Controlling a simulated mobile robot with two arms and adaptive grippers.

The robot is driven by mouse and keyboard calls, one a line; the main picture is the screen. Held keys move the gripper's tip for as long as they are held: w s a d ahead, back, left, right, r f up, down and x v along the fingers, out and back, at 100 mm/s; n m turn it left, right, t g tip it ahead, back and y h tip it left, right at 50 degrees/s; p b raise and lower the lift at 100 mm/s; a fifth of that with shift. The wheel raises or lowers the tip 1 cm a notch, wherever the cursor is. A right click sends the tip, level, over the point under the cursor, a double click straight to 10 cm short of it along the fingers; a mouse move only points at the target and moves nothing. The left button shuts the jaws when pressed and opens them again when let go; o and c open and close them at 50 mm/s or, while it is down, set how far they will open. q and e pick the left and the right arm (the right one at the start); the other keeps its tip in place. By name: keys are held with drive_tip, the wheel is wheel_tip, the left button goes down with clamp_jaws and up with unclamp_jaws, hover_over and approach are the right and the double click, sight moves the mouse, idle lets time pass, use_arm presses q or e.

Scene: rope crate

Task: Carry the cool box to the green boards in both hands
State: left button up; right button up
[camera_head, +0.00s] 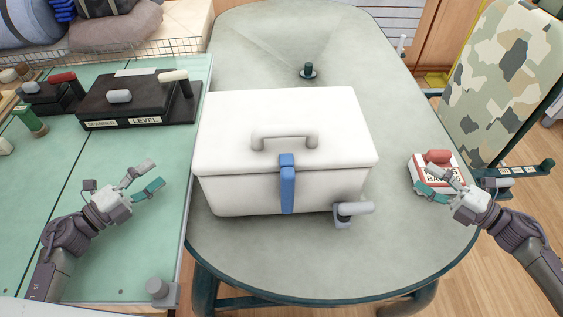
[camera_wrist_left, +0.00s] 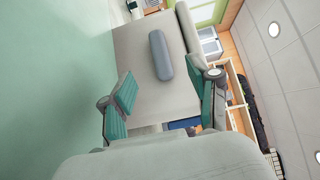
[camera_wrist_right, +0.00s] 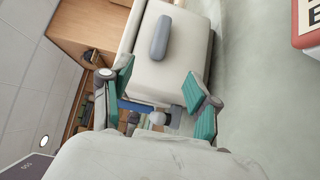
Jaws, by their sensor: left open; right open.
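The cool box (camera_head: 285,150) is white with a shut lid, a handle on top and a blue front latch (camera_head: 287,185). It stands on the grey oval table (camera_head: 400,240). The green boards (camera_head: 140,230) lie to its left, with a dark seam across them. My left gripper (camera_head: 150,177) is open and empty over the boards, left of the box. My right gripper (camera_head: 431,180) is open and empty, right of the box. Each wrist view shows a box side with a grey grip ahead of the fingers: the left grip (camera_wrist_left: 160,55) and the right grip (camera_wrist_right: 160,37). Neither gripper touches the box.
A black case (camera_head: 135,103) sits on the boards' far part. A red and white box (camera_head: 418,165) lies by my right gripper at the table's right. A grey clamp-like fitting (camera_head: 346,213) sits at the box's front right corner. A camouflage chair (camera_head: 500,80) stands right.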

use_arm(q)
drive_tip(key=shift+w+f, duration=0.1)
drive_tip(key=shift+w, duration=0.1)
drive_tip(key=x, duration=1.3)
drive_tip(key=shift+w+f, duration=0.1)
drive_tip(key=shift+w, duration=0.25)
use_arm(e)
drive_tip(key=x, duration=1.4)
drive_tip(key=shift+w+a, duration=0.25)
use_arm(q)
clamp_jaws()
use_arm(e)
clamp_jaws()
use_arm(q)
drive_tip(key=shift+r, duration=0.3)
use_arm(e)
drive_tip(key=shift+w+r, duration=0.1)
drive_tip(key=shift+r, duration=0.2)
